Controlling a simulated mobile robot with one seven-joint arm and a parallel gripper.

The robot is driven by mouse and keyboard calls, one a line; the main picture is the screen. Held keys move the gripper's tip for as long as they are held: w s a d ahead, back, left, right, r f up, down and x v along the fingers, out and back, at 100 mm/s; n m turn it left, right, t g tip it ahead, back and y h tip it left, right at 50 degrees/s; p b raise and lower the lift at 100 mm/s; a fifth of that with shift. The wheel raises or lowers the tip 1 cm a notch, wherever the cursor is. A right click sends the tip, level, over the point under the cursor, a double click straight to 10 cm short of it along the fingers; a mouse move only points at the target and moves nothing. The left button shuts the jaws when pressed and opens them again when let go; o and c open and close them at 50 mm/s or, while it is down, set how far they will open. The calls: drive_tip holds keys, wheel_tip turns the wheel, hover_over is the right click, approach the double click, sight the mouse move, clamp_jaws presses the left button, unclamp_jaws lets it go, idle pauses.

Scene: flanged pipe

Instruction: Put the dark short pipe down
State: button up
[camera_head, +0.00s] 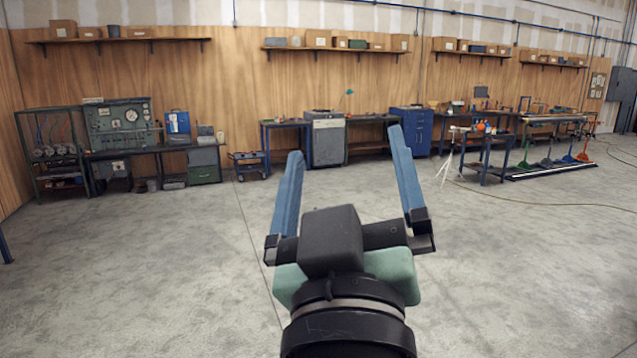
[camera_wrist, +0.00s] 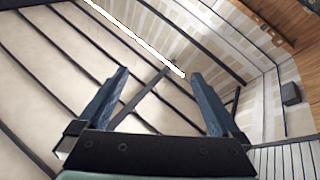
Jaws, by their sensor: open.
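My gripper (camera_head: 345,160) points up and away over the open floor in the head view, its two blue fingers spread wide with nothing between them. In the wrist view my gripper (camera_wrist: 163,90) is also open and empty, with the ceiling and upper walls behind it. I cannot make out the dark short pipe in either view. The benches are too far off to tell whether it lies among the small items there.
Workbenches (camera_head: 155,148) line the wooden back wall, with a grey cabinet (camera_head: 327,140) and a blue drawer unit (camera_head: 410,128). A table (camera_head: 487,140) with a white tripod (camera_head: 446,160) stands at right. The concrete floor (camera_head: 150,270) around me is clear.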

drive_tip(key=s+a+r+m+t+y, duration=0.1)
drive_tip(key=s+a+r+m+t, duration=0.1)
drive_tip(key=s+r, duration=0.5)
wheel_tip(320, 180, up, 3)
drive_tip(key=shift+s+r+m+t, duration=0.1)
drive_tip(key=shift+s+m+t, duration=0.35)
drive_tip(key=shift+t, duration=0.75)
drive_tip(key=shift+w+a, duration=0.1)
